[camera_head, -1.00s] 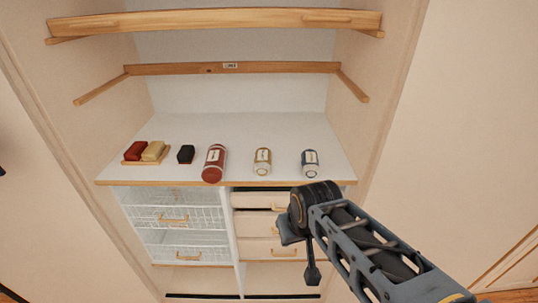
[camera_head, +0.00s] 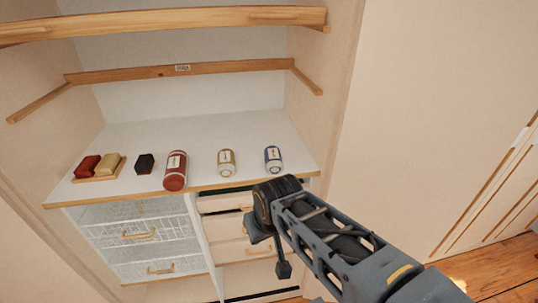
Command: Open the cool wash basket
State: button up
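White wire baskets sit in the left bay under the closet counter. An upper wire basket (camera_head: 115,232) has a wooden bar handle, and a lower wire basket (camera_head: 135,270) has another. I cannot read any label that tells which is the cool wash basket. Both look pushed in. My gripper (camera_head: 283,268) is at the end of my dark arm, in front of the drawers on the right and apart from the baskets. It is small, dark and mostly hidden by the arm, so its fingers cannot be made out.
Beige drawers (camera_head: 225,229) stand right of the baskets, partly behind my arm. The white counter (camera_head: 200,130) carries a soap tray (camera_head: 97,177), a dark block (camera_head: 145,163), a red bottle (camera_head: 175,172) and two small jars (camera_head: 227,162). Wooden rails (camera_head: 150,22) cross above. Floor shows at lower right.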

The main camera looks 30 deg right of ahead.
aim_at(146, 240)
jog(key=z, duration=0.05)
jog(key=k, duration=0.55)
jog(key=u, duration=0.8)
jog(key=i, duration=0.65)
jog(key=u, duration=1.05)
jog(key=i, duration=0.25)
jog(key=u, duration=0.25)
